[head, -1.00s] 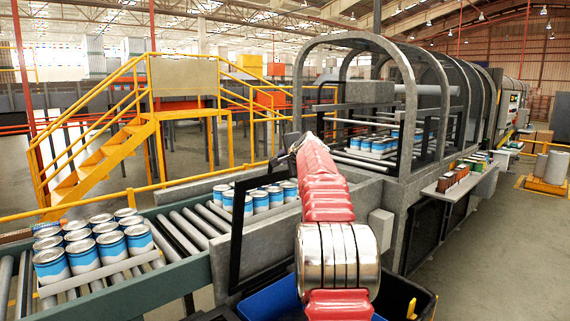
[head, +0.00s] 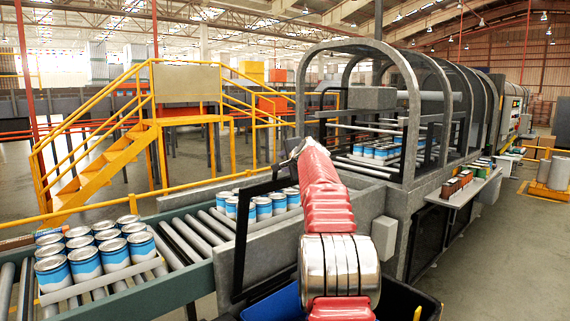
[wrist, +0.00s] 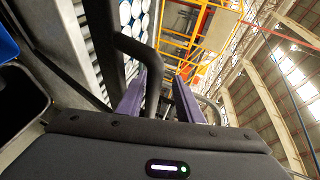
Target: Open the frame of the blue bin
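The blue bin (head: 278,303) shows only in part at the bottom of the head view, behind my red-sleeved arm. A black frame (head: 240,240) stands steeply tilted above it, beside the roller conveyor. In the wrist view a strip of blue (wrist: 6,45), likely the bin, shows at the left edge. My gripper (wrist: 166,75) has its two purple fingers apart, with a dark curved bar (wrist: 137,47) passing between them. The bar is close to the left finger; contact is unclear. The arm hides my gripper in the head view.
The roller conveyor (head: 182,238) carries trays of blue-and-white cans (head: 85,262). A grey arched tunnel (head: 398,85) stands over it at the right. Yellow stairs and railings (head: 100,165) are behind. A side shelf (head: 462,192) holds small boxes. Open floor lies at the right.

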